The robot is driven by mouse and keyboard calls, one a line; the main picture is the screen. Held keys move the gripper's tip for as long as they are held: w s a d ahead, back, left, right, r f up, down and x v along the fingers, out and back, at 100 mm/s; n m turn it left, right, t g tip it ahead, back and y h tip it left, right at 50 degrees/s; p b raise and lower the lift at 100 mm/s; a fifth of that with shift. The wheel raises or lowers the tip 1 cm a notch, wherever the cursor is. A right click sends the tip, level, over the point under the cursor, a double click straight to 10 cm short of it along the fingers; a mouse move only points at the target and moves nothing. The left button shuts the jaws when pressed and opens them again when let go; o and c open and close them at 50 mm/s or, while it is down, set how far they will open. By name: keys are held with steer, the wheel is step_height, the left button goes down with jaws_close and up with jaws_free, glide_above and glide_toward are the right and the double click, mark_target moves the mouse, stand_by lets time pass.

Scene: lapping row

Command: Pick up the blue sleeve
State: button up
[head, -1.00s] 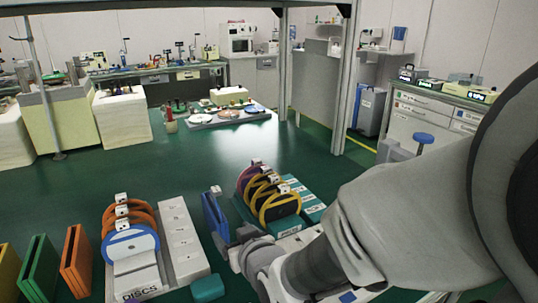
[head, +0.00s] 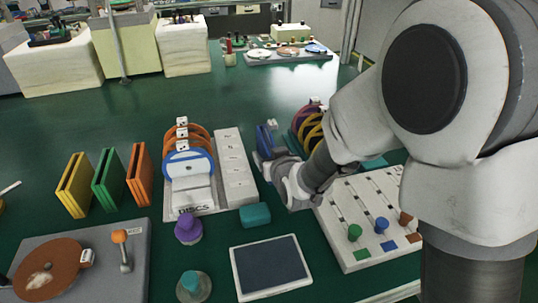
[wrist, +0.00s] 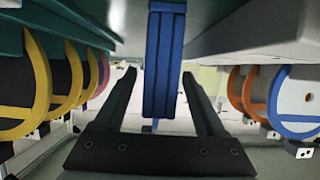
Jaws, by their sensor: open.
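The blue sleeve (head: 264,139) stands upright on the green table, between the disc rack on its left and the rack of yellow-rimmed discs on its right. My gripper (head: 269,152) is low at its near side and hides its lower part in the head view. In the wrist view the sleeve (wrist: 165,62) shows as a ribbed blue block between the two dark fingers of my gripper (wrist: 160,76). The fingers are open, one on each side, with visible gaps to the sleeve. I cannot tell how far they reach along it.
The left disc rack (head: 237,170) stands close by, as do the yellow-rimmed discs (head: 309,128). Yellow (head: 73,185), green (head: 108,180) and orange (head: 139,175) sleeves stand at left. A slider board (head: 345,205) lies under my arm.

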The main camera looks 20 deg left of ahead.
steer(key=shift+x, duration=0.9)
jaws_close()
